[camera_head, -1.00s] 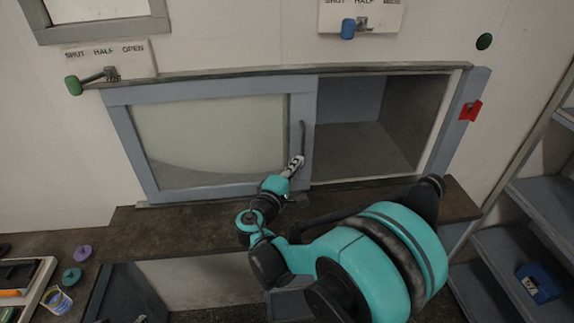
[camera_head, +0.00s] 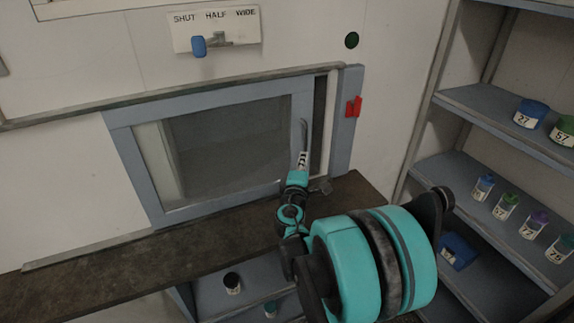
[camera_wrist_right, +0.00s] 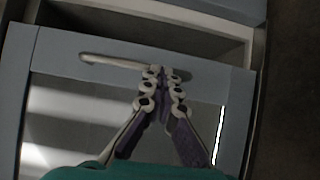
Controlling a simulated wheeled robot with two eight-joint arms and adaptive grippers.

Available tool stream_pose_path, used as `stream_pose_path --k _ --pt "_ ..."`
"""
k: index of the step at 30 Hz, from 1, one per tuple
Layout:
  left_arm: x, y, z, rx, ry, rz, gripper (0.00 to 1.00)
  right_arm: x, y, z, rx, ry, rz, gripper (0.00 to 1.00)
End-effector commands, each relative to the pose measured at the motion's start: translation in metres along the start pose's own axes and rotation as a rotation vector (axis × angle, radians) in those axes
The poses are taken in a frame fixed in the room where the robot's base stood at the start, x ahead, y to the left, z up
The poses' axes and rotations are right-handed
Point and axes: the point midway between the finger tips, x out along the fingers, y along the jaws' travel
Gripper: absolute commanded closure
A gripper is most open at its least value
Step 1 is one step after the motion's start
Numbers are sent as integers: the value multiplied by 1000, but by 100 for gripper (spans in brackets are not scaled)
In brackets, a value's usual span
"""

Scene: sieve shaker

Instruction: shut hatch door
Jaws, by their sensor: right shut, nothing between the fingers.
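The hatch door (camera_head: 127,161) is a sliding pane in a blue-grey frame. It covers most of the hatch opening, with a narrow dark gap (camera_head: 319,122) between its right edge and the blue-grey jamb (camera_head: 346,120). A curved vertical handle (camera_head: 304,133) stands on the door's right stile. It also shows in the right wrist view (camera_wrist_right: 105,60). My right gripper (camera_head: 303,153) is at the handle's lower part, its fingers shut with nothing between them. In the right wrist view my fingertips (camera_wrist_right: 158,72) meet at the handle bar. My left gripper is out of view.
A red catch (camera_head: 353,107) sits on the jamb, and a dark green round button (camera_head: 352,40) is above it. A blue lever (camera_head: 199,46) is on a labelled plate above the door. A dark ledge (camera_head: 235,228) runs below. Shelves (camera_head: 465,172) with several jars stand at right.

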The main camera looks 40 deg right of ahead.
Motion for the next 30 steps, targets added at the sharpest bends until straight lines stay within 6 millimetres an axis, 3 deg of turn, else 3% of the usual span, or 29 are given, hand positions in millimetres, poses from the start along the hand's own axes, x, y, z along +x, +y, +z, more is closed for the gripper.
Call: stream_pose_path --k 6,12,30 --pt "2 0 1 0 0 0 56 27 0 41 0 -5 0 100" --pt "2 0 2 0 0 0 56 41 0 61 0 -1 0 100" --pt "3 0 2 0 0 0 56 46 0 68 0 1 0 100"
